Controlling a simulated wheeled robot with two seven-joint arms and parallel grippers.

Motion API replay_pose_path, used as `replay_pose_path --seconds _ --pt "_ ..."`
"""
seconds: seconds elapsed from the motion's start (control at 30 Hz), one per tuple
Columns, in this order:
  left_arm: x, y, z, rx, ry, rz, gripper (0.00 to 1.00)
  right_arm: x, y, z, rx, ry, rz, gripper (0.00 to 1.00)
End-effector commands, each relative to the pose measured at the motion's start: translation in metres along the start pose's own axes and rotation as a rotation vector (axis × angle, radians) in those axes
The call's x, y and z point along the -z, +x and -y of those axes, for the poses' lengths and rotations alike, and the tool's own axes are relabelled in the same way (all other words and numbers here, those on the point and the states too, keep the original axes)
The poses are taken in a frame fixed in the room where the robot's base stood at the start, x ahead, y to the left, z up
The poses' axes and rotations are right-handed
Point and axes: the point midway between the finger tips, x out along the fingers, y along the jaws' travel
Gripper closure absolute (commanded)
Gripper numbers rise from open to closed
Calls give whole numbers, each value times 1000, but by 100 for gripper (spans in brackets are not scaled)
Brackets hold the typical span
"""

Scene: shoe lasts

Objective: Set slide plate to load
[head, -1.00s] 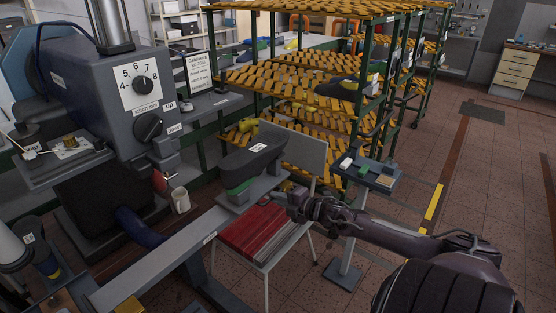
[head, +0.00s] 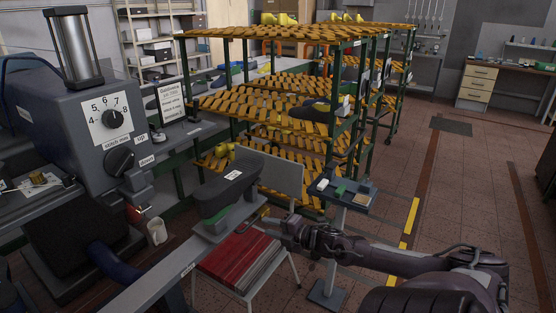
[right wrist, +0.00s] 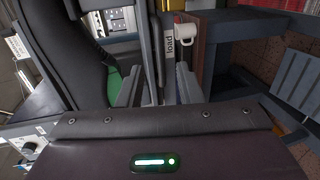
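The slide plate (head: 208,231) is a grey plate on a long grey rail (head: 150,290) in front of the grey machine. A dark shoe-last-shaped block (head: 226,192) with a green lower part stands on it. A white label (head: 188,269) sits on the rail, too small to read there; the right wrist view shows a label reading "load" (right wrist: 170,46). My right gripper (head: 270,220) is low at the right side of the plate, close to it. Its fingers are too small and dark to tell open from shut, and contact is unclear. My left gripper is out of view.
Yellow-slatted racks (head: 290,103) are behind. A white mug (head: 157,231) is left of the rail. Floor at right is clear.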

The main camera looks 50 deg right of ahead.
Motion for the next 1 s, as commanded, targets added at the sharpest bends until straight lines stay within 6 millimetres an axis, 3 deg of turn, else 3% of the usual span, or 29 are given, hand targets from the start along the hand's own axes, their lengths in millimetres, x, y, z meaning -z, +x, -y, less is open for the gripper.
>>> replay_pose_path --seconds 0.3,1.0 --pt "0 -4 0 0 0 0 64 0 -24 0 0 1 0 68" --pt "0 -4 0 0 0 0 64 -3 -27 4 4 10 11 68"
